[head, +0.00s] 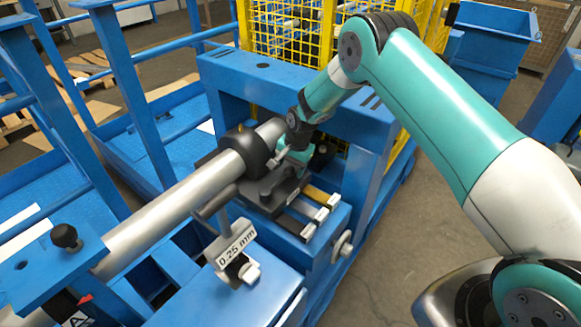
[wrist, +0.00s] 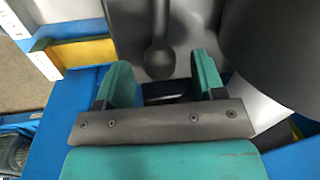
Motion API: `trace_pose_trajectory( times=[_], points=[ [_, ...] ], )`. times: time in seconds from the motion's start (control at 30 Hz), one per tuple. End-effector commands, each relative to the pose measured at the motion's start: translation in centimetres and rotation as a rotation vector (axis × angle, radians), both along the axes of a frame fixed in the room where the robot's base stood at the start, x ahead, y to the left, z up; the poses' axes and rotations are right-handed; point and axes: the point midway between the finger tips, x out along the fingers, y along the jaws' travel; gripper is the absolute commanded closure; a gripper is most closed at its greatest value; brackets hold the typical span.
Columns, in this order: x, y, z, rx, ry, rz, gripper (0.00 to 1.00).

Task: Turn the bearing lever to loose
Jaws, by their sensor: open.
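My gripper (head: 293,153) is at the far side of the black bearing housing (head: 238,150), which sits around the silver shaft (head: 165,212). In the wrist view my gripper (wrist: 161,68) is open, with its two teal fingers apart. A dark grey lever-like bar with a rounded end (wrist: 159,60) lies between the fingers, with gaps on both sides; this looks like the bearing lever. I cannot tell its depth relative to the fingertips. In the head view I cannot make out the lever clearly near my gripper.
The blue frame (head: 285,85) rises just behind my gripper. A tag reading 0.25 mm (head: 237,245) stands in front of the housing. Yellow and silver blocks (head: 318,196) lie right of it. A black knob (head: 65,237) is at lower left. Yellow mesh fencing (head: 290,40) stands behind.

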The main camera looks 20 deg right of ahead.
Motion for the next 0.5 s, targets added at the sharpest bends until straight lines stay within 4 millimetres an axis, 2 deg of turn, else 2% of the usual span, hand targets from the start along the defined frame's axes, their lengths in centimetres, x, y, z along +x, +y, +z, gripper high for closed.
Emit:
trace_pose_trajectory(
  times=[0.13, 0.43, 0.47, 0.5],
  points=[
    [0.13, 0.17, -1.07, 0.0, 0.0, 0.0, 0.38],
    [0.16, 0.22, -1.28, 0.001, -0.001, 0.0, 0.38],
    [0.16, 0.22, -1.27, 0.001, -0.001, 0.001, 0.42],
    [0.16, 0.22, -1.27, 0.001, -0.001, 0.001, 0.51]
  ],
)
